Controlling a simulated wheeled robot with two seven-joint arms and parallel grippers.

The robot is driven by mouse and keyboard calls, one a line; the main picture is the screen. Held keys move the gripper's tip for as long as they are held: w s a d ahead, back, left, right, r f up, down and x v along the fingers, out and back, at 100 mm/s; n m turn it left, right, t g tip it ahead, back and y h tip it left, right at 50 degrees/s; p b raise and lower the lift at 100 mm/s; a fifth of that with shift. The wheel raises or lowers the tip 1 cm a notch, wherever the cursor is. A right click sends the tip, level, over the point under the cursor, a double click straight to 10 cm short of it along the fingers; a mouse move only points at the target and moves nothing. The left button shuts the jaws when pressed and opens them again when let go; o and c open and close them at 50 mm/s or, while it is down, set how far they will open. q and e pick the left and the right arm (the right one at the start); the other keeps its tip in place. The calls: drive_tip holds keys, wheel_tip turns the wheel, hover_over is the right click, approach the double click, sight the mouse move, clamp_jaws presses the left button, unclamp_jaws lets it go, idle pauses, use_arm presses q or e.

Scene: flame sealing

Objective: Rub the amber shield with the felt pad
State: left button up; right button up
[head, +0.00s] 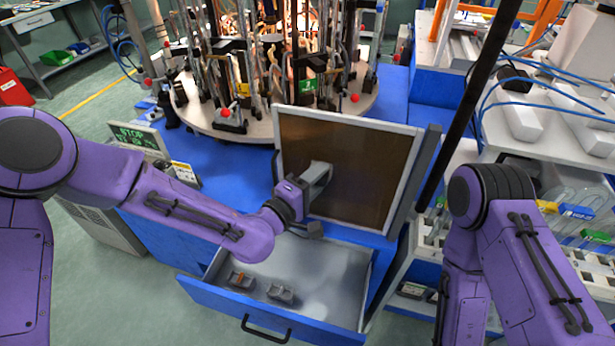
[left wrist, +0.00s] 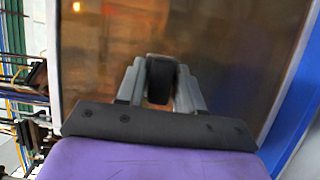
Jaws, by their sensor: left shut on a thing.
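The amber shield (head: 368,140) is a brown, see-through panel in a light grey frame, standing upright at the centre of the head view. It also fills most of the left wrist view (left wrist: 225,45), with blurred orange glows on it. My left gripper (head: 322,172) is at the shield's face, left of its middle. In the left wrist view its fingers are shut on a dark block, the felt pad (left wrist: 161,78), which faces the shield. I cannot tell whether the pad touches the panel. The head view hides the pad. My right arm is at the right; its gripper is out of view.
An open blue drawer (head: 222,305) below the shield holds two small grey holders (head: 280,294). A round turntable (head: 255,128) with metal fixtures stands behind the shield. A black post (head: 465,110) rises at its right. A small green display (head: 138,137) stands left.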

use_arm(q)
drive_tip(key=shift+s+d+r+b, duration=0.15)
drive_tip(key=shift+s+d, duration=0.25)
drive_tip(key=shift+d, duration=0.85)
drive_tip(key=shift+s+d+f+b, duration=0.15)
drive_tip(key=shift+s+d, duration=0.2)
drive_tip(key=shift+d, duration=0.9)
drive_tip(key=shift+r, duration=0.1)
drive_tip(key=shift+s, duration=0.1)
drive_tip(key=shift+s+a, duration=0.3)
drive_tip(key=shift+s, duration=0.6)
drive_tip(key=shift+s+a, duration=0.3)
drive_tip(key=shift+s, duration=0.6)
drive_tip(key=shift+s+a, duration=0.3)
drive_tip(key=shift+s, duration=0.6)
drive_tip(key=shift+b, duration=0.3)
drive_tip(key=s, duration=0.1)
drive_tip(key=s+a, duration=0.1)
drive_tip(key=s, duration=0.1)
drive_tip(key=shift+w, duration=0.1)
